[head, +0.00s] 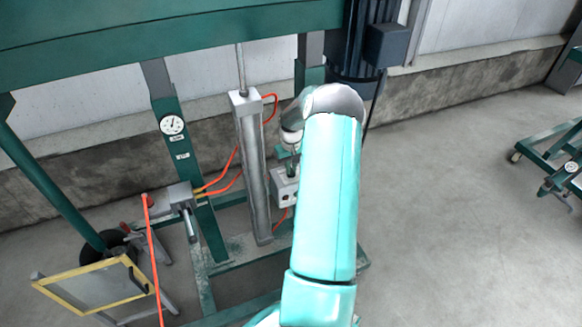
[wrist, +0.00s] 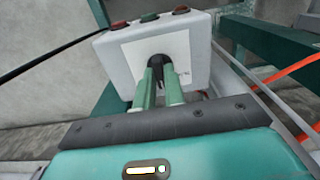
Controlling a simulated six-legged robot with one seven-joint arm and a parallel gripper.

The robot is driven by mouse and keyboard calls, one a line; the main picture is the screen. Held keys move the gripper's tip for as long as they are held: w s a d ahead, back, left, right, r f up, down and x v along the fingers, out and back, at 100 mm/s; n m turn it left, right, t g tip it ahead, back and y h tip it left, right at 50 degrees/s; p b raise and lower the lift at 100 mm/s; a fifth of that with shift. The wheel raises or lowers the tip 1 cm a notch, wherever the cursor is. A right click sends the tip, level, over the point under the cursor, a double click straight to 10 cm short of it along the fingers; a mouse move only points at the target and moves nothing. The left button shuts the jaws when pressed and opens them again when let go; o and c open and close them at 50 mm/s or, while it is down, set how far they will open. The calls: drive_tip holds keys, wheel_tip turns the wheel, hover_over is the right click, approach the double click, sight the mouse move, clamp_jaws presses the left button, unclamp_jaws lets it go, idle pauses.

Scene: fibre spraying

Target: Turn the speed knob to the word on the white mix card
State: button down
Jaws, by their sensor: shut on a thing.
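The speed knob (wrist: 156,61) is black and sits on a white plate on the face of a pale grey control box (wrist: 117,72). My gripper (wrist: 158,80) has its two green fingers shut on the knob, one on each side. The fingers hide part of the knob, and I cannot read any words or pointer setting around it. In the head view the control box (head: 284,188) is partly hidden by my arm, with my gripper (head: 292,170) at it. I cannot make out a white mix card in either view.
Red and green buttons (wrist: 150,17) line the box's upper edge. A grey cylinder (head: 253,170) with orange hoses stands left of the box. A dial gauge (head: 172,125) is on a green post. A yellow-framed panel (head: 95,287) is at lower left. Open floor (head: 450,220) lies right.

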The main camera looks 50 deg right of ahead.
drive_tip(key=shift+n, duration=0.4)
drive_tip(key=n, duration=0.4)
drive_tip(key=shift+n, duration=0.3)
drive_tip(key=n, duration=0.4)
drive_tip(key=shift+n, duration=0.3)
drive_tip(key=c, duration=1.5)
unclamp_jaws()
drive_tip(key=shift+r, duration=0.1)
wheel_tip(320, 180, up, 14)
drive_tip(key=shift+f, duration=0.15)
